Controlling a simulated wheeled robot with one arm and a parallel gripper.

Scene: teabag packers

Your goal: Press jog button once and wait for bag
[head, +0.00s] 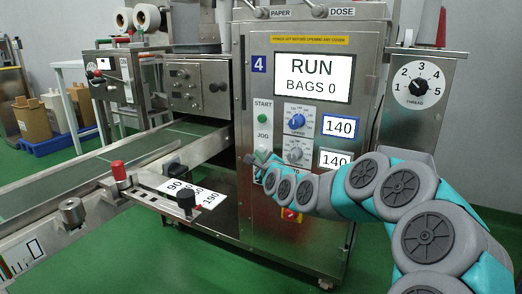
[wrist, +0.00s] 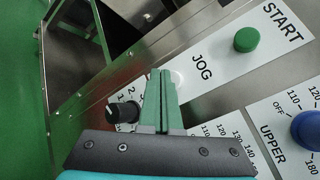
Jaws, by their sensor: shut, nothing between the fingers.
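The machine's front panel (head: 340,175) carries a white strip with a green START button (head: 262,118) and a JOG label below it. In the wrist view the green button (wrist: 246,39) is clear. The pale jog button (wrist: 178,79) is partly hidden behind my fingertips. My gripper (wrist: 162,74) is shut and empty, its green fingers pointing at the panel beside the jog button; I cannot tell whether they touch it. In the head view my gripper (head: 258,158) is just below the JOG label and covers the button. The screen (head: 312,77) reads RUN, BAGS 0.
A black knob (wrist: 122,112) sits left of my fingers, and a blue UPPER dial (wrist: 307,130) to the right. A green conveyor (head: 150,150) runs left of the machine. A red-topped post (head: 118,171) and a small plate with number cards (head: 203,193) stand low in front.

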